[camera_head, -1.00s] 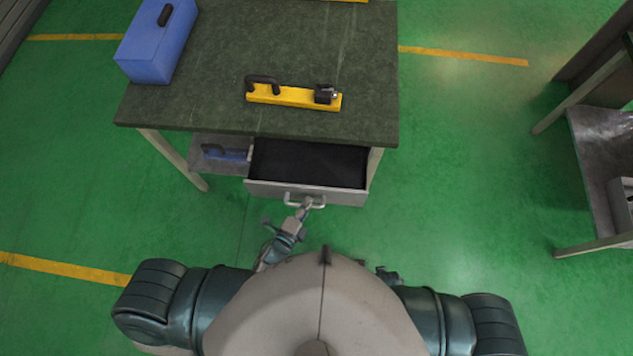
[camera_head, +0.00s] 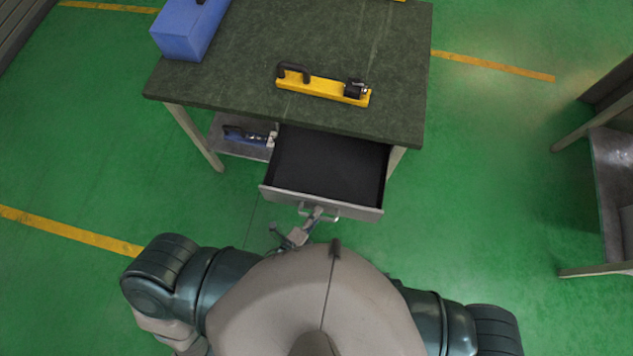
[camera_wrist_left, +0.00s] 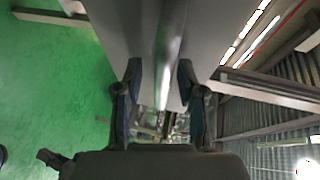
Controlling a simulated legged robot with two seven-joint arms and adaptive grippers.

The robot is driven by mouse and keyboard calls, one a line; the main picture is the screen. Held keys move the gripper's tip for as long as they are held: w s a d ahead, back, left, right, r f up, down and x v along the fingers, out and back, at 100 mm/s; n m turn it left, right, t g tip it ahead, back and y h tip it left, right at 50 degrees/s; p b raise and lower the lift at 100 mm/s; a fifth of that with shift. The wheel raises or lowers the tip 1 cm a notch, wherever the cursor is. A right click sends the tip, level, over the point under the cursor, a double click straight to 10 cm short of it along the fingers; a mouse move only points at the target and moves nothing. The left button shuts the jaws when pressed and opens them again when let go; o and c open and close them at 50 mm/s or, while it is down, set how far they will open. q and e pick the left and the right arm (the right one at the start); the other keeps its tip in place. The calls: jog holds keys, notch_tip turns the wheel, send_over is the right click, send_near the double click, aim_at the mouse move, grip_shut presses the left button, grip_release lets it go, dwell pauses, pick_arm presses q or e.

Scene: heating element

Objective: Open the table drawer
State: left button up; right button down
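The table drawer (camera_head: 325,170) is pulled well out from under the dark green tabletop, and its black inside shows empty. Its grey front has a pale bar handle (camera_head: 331,215). My left gripper (camera_head: 313,216) is at this handle. In the left wrist view, the two fingers of my left gripper (camera_wrist_left: 160,80) stand apart on either side of a metallic bar. A gap shows beside the left finger, and I cannot tell whether they clamp the bar. My right gripper is not in view.
On the table (camera_head: 240,90) lie a yellow bar tool with a black handle (camera_head: 322,88) and a blue box (camera_head: 186,30). A lower shelf (camera_head: 238,149) left of the drawer holds a blue item (camera_head: 245,136). Another table (camera_head: 612,170) stands at right. Green floor between is clear.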

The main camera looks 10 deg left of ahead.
pick_arm(q)
jog(key=v, duration=1.2)
dwell(0.4)
